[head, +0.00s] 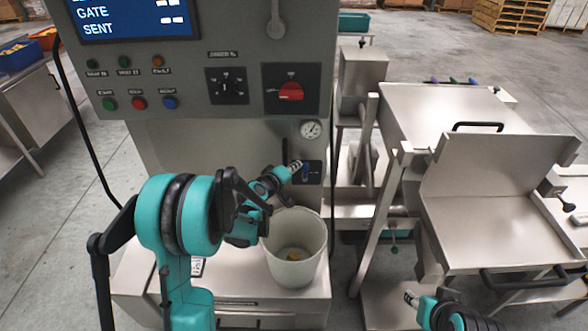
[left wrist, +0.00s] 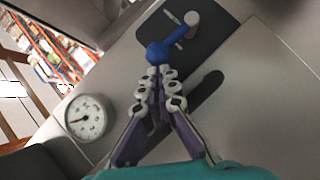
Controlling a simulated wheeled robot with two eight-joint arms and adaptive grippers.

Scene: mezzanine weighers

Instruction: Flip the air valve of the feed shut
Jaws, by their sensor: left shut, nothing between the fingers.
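The air valve shows as a blue handle (left wrist: 160,52) with a grey pivot on a dark plate (left wrist: 222,32) in the left wrist view. In the head view its blue part (head: 306,173) is on a small dark plate on the machine front, below a round gauge (head: 311,130). My left gripper (head: 297,165) is shut and empty. Its fingertips (left wrist: 165,72) are right at the handle's round end; I cannot tell whether they touch it. My right gripper (head: 410,298) is low at the right in the head view, away from the valve; its fingers are too small to read.
A control panel (head: 190,85) with a red rotary switch (head: 290,91) is above the valve. A pale bucket (head: 296,262) stands on a steel ledge below my left gripper. Steel equipment with a tray (head: 495,225) fills the right side.

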